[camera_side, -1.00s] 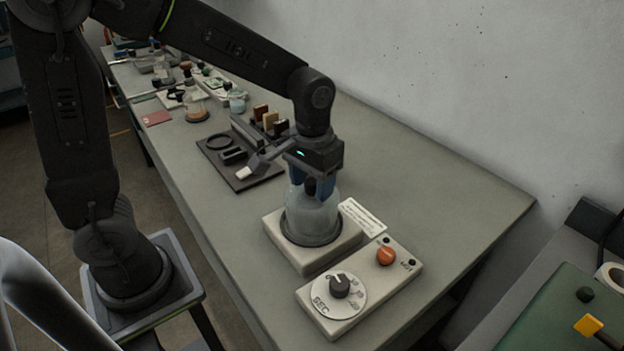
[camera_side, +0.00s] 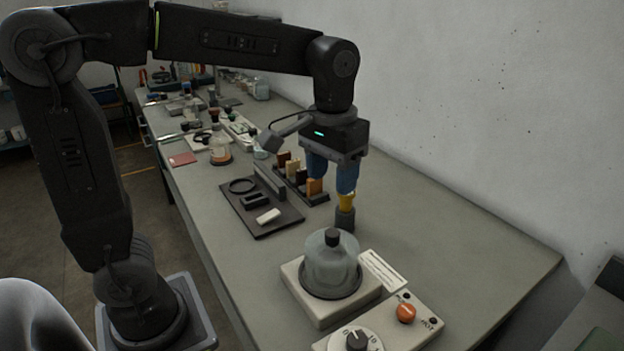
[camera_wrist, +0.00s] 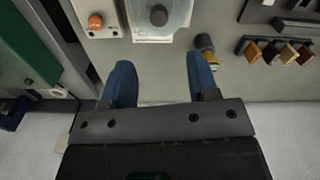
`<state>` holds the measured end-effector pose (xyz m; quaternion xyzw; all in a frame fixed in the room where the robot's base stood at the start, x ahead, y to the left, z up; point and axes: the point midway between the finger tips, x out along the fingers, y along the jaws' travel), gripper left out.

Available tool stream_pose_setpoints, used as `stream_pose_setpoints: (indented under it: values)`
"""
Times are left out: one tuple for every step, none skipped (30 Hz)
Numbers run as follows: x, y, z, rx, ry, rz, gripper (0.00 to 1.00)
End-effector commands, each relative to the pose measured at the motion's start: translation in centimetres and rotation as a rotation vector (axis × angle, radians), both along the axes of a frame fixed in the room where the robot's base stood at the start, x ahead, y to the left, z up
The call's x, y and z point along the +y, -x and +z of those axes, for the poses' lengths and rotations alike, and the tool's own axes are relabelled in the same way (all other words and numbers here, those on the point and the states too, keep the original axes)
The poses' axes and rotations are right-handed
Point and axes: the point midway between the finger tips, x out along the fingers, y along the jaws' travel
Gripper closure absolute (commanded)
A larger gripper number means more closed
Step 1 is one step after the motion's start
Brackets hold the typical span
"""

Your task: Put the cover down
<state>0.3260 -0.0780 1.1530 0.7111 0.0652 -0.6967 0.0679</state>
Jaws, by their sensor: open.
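The cover is a cloudy, translucent dome with a black knob (camera_side: 331,262). It sits upright on a cream base (camera_side: 300,300) with a dark ring around its foot. In the wrist view the cover's dark knob (camera_wrist: 159,15) shows at the top edge, over the pale base. My gripper (camera_side: 332,190) is above and behind the cover, clear of it, with its blue fingers apart and nothing between them. In the wrist view the two blue fingertips (camera_wrist: 158,68) are wide apart, with bare bench between them.
A control box with an orange button (camera_side: 405,313) and dial stands before the base. A yellow-and-dark upright object (camera_side: 346,212) stands close beneath my gripper. A rack of coloured blocks (camera_side: 296,177) and a dark tray (camera_side: 275,221) lie left. Bench at right is clear.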

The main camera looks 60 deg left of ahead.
Motion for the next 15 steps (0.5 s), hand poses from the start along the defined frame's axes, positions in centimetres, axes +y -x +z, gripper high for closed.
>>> stream_pose_setpoints:
  values:
    - [0.3,0.9,0.3,-0.028,0.002,-0.007,0.46]
    - [0.5,1.5,0.4,-0.047,0.003,-0.014,0.46]
    - [0.7,2.4,0.4,-0.079,0.004,-0.027,0.46]
    - [0.9,3.2,0.5,-0.107,0.004,-0.037,0.46]
    - [1.1,4.0,0.4,-0.137,0.003,-0.049,0.46]
    - [1.4,5.2,0.3,-0.178,0.001,-0.065,0.46]
    - [1.6,6.0,0.1,-0.209,-0.001,-0.076,0.46]
    - [1.8,6.8,-0.1,-0.238,-0.003,-0.088,0.46]
    - [2.0,7.8,-0.4,-0.277,-0.008,-0.103,0.46]
    - [2.2,8.5,-0.7,-0.304,-0.012,-0.115,0.46]
    - [2.3,9.1,-1.0,-0.329,-0.017,-0.125,0.46]
    - [2.5,9.9,-1.4,-0.361,-0.023,-0.137,0.46]
    - [2.6,10.3,-1.7,-0.383,-0.027,-0.146,0.46]
    - [2.7,10.8,-1.9,-0.401,-0.032,-0.154,0.46]
    - [2.7,11.2,-2.3,-0.422,-0.037,-0.162,0.46]
